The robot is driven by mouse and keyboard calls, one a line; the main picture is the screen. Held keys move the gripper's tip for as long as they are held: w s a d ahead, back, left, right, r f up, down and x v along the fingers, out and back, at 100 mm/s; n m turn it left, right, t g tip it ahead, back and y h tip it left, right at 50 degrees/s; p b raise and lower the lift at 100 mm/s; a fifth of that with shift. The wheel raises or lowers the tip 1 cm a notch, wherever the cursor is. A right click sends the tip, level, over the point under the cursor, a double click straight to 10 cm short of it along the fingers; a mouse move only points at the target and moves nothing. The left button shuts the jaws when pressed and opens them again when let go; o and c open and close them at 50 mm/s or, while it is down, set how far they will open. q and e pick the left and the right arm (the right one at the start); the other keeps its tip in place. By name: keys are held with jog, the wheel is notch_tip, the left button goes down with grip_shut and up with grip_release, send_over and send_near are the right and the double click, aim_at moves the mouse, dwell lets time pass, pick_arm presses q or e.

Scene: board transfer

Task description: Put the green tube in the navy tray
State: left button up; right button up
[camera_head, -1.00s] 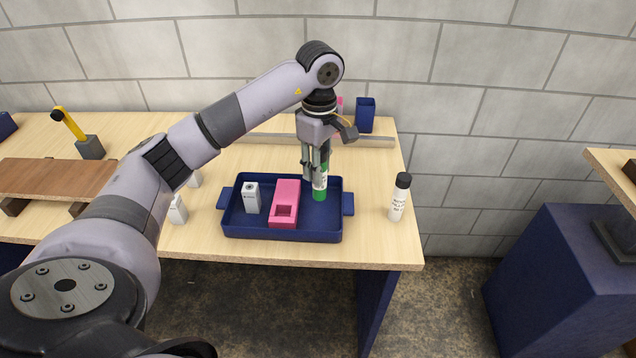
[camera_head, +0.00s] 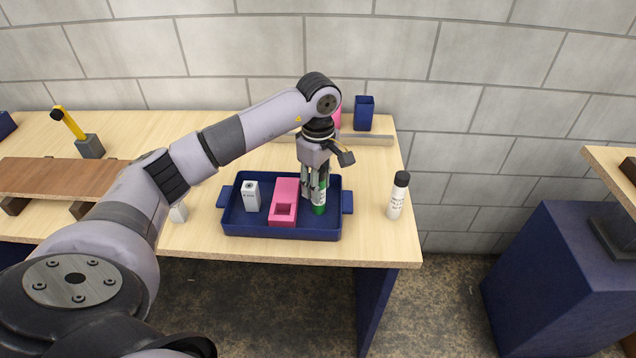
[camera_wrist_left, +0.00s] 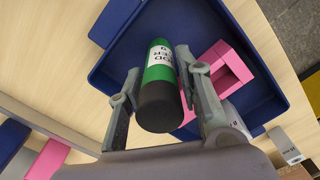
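The green tube (camera_head: 319,205) has a white label and a black cap. It stands roughly upright at the right side of the navy tray (camera_head: 240,227), low inside its walls. Whether its base touches the tray floor I cannot tell. In the left wrist view the tube (camera_wrist_left: 160,72) lies between the two fingers (camera_wrist_left: 158,60), cap towards the camera, with the tray (camera_wrist_left: 110,65) below. My right gripper is not in view.
A pink block (camera_head: 286,189) with a square recess lies in the tray just left of the tube, and a small white box (camera_head: 252,197) stands further left. A white tube with a black cap (camera_head: 397,197) stands right of the tray.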

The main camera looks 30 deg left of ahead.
pick_arm(q)
jog(key=shift+o, duration=1.2)
jog(key=shift+r, duration=0.45)
notch_tip(320, 180, up, 10)
jog(key=shift+f+b, duration=0.1)
jog(key=shift+b, duration=0.6)
jog(key=shift+r, duration=0.8)
